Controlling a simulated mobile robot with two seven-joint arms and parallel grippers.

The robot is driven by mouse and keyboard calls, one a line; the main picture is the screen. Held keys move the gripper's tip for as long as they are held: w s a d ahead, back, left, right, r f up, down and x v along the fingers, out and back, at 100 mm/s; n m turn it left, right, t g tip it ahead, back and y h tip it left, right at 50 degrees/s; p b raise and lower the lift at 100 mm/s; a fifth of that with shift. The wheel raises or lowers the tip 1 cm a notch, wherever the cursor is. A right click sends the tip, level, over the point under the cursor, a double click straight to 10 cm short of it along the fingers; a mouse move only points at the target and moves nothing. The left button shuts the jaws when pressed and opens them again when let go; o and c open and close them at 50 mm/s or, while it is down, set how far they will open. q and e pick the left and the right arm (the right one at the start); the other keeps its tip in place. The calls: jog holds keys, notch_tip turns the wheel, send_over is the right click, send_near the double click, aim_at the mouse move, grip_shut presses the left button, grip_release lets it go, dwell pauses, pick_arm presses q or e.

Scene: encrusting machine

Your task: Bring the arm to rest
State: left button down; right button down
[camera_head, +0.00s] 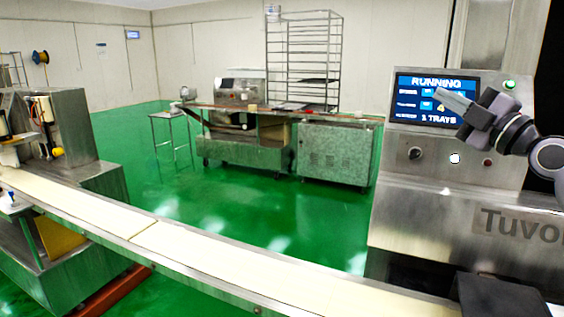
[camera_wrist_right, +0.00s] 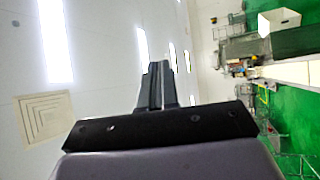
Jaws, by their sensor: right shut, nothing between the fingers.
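My right gripper (camera_head: 455,103) is at the right of the head view, in front of the machine's screen (camera_head: 433,98). Its fingers point left and slightly up. In the right wrist view the gripper (camera_wrist_right: 157,82) is shut, with its two dark fingers together and nothing between them. The ceiling shows behind it. The screen reads "RUNNING" and "1 TRAYS", and the gripper covers part of it. I cannot tell whether the gripper touches the screen. The left gripper is not in view.
The steel machine (camera_head: 420,215) stands close below my right arm, with a lit green button (camera_head: 509,84) and a white button (camera_head: 455,158). A pale conveyor belt (camera_head: 190,245) crosses the foreground. A tray rack (camera_head: 305,60) stands farther back. The green floor (camera_head: 310,215) between is clear.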

jog(key=s+a+f+m+t+y, duration=0.1)
jog(key=s+a+f+m+t, duration=0.1)
jog(key=a+f, duration=0.3)
jog(key=s+f+m+g+h, duration=0.3)
jog(key=s+f+m+h, duration=0.25)
jog(key=f, duration=0.55)
jog(key=s+f+m+g+h, duration=0.35)
jog(key=f+m, duration=0.35)
jog(key=f, duration=0.3)
jog(key=s+f+m+g+h, duration=0.2)
jog(key=s+f+m+h, duration=0.35)
jog(key=f, duration=0.55)
jog(key=s+a+f+n+g+y, duration=0.1)
jog(key=s+a+f+g+y, duration=0.2)
jog(key=s, duration=0.4)
jog(key=s+a+f+g, duration=0.25)
jog(key=s+f, duration=0.25)
jog(key=s, duration=0.3)
jog(key=s+a+f+n+g+y, duration=0.1)
jog(key=s+a+f+g+y, duration=0.1)
jog(key=s+f+g, duration=0.35)
jog(key=w+a+f+t+y+p, duration=0.2)
jog(key=w+f+t, duration=0.3)
jog(key=t, duration=0.3)
jog(key=shift+w+a+f, duration=0.15)
jog(key=shift+a+f, duration=0.05)
jog(key=shift+f, duration=0.05)
